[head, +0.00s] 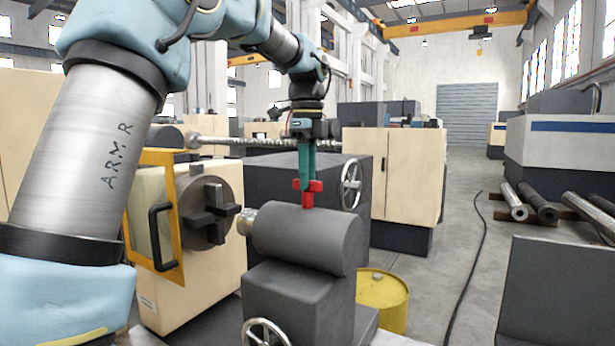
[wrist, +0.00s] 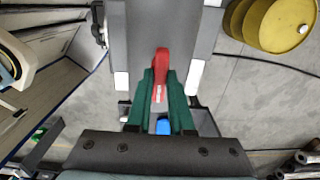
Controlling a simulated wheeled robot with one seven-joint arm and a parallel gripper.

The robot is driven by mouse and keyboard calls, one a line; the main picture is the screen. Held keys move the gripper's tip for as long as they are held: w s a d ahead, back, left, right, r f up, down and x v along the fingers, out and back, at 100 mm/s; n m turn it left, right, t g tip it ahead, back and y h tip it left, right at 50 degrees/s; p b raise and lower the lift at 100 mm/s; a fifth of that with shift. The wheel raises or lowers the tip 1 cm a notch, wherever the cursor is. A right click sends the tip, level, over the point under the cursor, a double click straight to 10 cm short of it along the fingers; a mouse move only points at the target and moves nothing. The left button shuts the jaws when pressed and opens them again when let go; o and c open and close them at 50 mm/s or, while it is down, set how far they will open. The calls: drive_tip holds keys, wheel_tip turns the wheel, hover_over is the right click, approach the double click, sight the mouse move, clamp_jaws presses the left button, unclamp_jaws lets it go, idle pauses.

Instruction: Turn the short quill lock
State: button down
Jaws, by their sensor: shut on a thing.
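A red lever lock (head: 307,201) stands on top of the dark grey tailstock barrel (head: 312,240) in the head view. My gripper (head: 308,181) points down from above, and its green fingers are shut on the red lever. In the wrist view the red lever (wrist: 167,65) runs between the two green fingers of my gripper (wrist: 168,88), its rounded end beyond the tips. A small blue part (wrist: 163,126) shows lower between the fingers; what it belongs to is hidden. The fingers cover part of the lever.
A lathe chuck (head: 208,213) and its yellow-framed guard (head: 155,215) are left of the tailstock. A handwheel (head: 265,333) is at its lower front, another (head: 351,184) behind. A yellow barrel (head: 383,300) stands on the floor to the right. The aisle beyond is mostly clear, with a cable.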

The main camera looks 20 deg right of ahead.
idle(0.5)
drive_tip(key=n+p, duration=0.1)
drive_tip(key=n, duration=0.2)
drive_tip(key=shift+r+n+p, duration=0.1)
drive_tip(key=shift+n+p, duration=0.3)
drive_tip(key=n+p, duration=0.1)
drive_tip(key=n, duration=0.3)
drive_tip(key=shift+n, duration=0.3)
drive_tip(key=n, duration=0.4)
drive_tip(key=shift+n, duration=0.3)
drive_tip(key=n, duration=0.4)
drive_tip(key=shift+n, duration=0.6)
drive_tip(key=c, duration=0.8)
unclamp_jaws()
